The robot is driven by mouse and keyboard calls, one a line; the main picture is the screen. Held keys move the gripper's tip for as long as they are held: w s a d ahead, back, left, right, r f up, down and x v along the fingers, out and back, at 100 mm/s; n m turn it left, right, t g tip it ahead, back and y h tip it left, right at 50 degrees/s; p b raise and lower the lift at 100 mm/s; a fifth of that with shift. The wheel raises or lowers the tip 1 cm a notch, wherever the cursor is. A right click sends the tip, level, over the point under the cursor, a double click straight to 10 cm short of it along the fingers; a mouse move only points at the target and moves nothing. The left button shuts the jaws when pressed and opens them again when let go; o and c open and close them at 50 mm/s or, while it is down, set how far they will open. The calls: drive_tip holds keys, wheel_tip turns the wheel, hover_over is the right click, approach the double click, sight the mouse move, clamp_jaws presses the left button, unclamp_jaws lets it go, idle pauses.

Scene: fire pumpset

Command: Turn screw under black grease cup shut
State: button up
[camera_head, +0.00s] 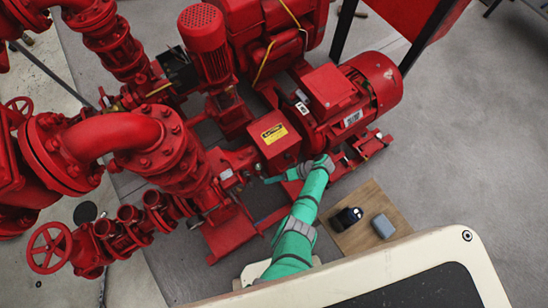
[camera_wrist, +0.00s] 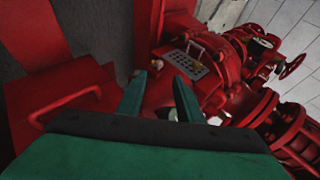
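My gripper (camera_wrist: 159,76) shows in the wrist view as two green fingers standing apart with a gap between them. In the head view my gripper (camera_head: 266,180) reaches in beside the red pump, below the box with the yellow label (camera_head: 274,133). A small brass-coloured fitting (camera_wrist: 157,64) sits just beyond the fingertips in the wrist view, apart from them as far as I can see. I cannot make out a black grease cup or its screw clearly in either view. Nothing is visibly held between the fingers.
The red motor (camera_head: 345,95) stands right of my gripper, and the large red elbow pipe (camera_head: 115,135) stands left. A perforated metal plate (camera_wrist: 187,64) lies past the fingertips. A wooden board (camera_head: 368,205) carries a black object (camera_head: 347,217) and a grey one (camera_head: 382,226). Floor at right is clear.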

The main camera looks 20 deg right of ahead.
drive_tip(key=n+t+h, duration=0.1)
drive_tip(key=h, duration=0.5)
approach(252, 186)
drive_tip(key=x, duration=0.8)
drive_tip(key=shift+d, duration=0.25)
drive_tip(key=shift+s, duration=0.1)
drive_tip(key=shift+c, duration=0.2)
clamp_jaws()
